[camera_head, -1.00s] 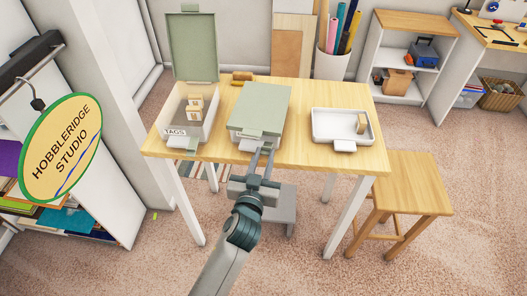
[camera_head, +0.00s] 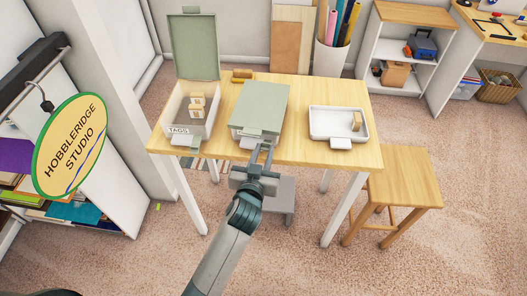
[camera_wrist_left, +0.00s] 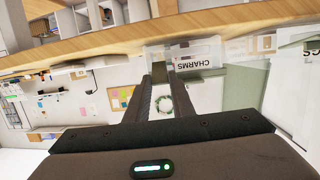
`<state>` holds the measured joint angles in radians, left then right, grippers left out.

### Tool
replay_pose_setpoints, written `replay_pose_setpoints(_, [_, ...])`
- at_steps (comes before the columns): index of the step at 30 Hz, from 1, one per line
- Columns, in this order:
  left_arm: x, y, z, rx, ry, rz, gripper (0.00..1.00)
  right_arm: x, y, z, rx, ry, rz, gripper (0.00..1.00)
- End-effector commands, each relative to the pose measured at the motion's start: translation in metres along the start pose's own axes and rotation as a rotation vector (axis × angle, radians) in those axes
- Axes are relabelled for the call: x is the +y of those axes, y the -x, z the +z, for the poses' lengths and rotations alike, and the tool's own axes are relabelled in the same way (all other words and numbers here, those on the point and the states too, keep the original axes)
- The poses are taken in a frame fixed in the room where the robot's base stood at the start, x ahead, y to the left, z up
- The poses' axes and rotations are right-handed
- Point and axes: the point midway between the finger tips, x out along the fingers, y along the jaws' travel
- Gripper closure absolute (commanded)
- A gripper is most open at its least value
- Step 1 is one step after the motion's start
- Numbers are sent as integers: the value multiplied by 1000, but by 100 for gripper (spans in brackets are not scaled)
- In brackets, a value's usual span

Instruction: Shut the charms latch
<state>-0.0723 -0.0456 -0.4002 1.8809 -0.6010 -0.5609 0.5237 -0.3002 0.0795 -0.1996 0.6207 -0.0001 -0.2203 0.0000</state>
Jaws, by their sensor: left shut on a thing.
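The charms box (camera_head: 259,104) stands in the middle of the table with its green lid down. My right gripper is not in view.
The open TAGS box (camera_head: 177,130) with wooden blocks stands left. A white tray (camera_head: 318,127) holding a wooden block is at the right. The wooden table (camera_head: 292,153) has bare strips between them. A wooden stool (camera_head: 402,172) stands front right; a hanging oval sign (camera_head: 69,146) is at left.

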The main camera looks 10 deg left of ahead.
Motion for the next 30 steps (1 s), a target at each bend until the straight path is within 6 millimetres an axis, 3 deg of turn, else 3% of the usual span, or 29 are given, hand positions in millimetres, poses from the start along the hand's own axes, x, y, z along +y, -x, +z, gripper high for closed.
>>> replay_pose_setpoints(2, [0, 0, -1, 1, 0, 0, 100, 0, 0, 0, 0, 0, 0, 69])
replay_pose_setpoints(3, [0, 0, -1, 1, 0, 0, 74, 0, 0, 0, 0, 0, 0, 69])
replay_pose_setpoints(5, [0, 0, -1, 1, 0, 0, 59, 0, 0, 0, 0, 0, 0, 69])
replay_pose_setpoints(20, [0, 7, 1, 0, 1, 0, 59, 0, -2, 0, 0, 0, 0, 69])
replay_pose_setpoints(26, [0, 28, 2, 1, 1, 0, 59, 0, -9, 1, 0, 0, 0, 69])
replay_pose_setpoints(30, [0, 52, 3, 1, 3, 1, 59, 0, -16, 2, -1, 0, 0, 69])
